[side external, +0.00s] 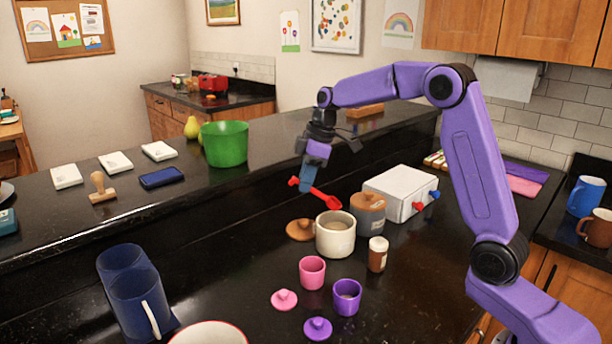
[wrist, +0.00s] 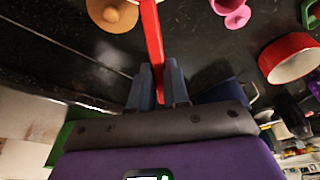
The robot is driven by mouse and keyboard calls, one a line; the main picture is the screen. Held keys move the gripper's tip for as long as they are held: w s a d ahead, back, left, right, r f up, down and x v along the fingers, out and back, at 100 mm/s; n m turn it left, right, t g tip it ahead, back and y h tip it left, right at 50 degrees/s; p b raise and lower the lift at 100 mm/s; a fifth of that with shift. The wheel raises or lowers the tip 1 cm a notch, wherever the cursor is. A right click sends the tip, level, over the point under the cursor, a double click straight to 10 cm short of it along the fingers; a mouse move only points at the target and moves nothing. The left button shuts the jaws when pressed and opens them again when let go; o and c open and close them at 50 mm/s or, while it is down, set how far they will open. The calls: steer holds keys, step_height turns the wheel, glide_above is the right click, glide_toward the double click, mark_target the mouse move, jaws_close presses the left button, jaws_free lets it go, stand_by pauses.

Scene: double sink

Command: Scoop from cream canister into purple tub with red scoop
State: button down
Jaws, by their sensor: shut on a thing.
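My gripper (side external: 306,182) is shut on the handle of the red scoop (side external: 316,191). The scoop slants down to the right, its bowl end just above the cream canister (side external: 335,243); whether it holds anything cannot be told. The canister stands open, with pale tan contents. The purple lid (side external: 317,328) lies beside the tub. In the wrist view, the scoop's red handle (wrist: 152,40) runs between my fingers (wrist: 158,84), and its bowl is out of frame.
A white box (side external: 398,192) stands behind. The counter between is clear.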

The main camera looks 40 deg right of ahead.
mark_target(314, 189)
steer(key=shift+s+d+f, duration=0.8)
steer(key=shift+d+f, duration=0.1)
steer(key=shift+f, duration=3.5)
steer(key=shift+w+a+r, duration=0.1)
steer(key=shift+r, duration=1.45)
steer(key=shift+w+a+r, duration=0.1)
steer(key=shift+r, duration=3.9)
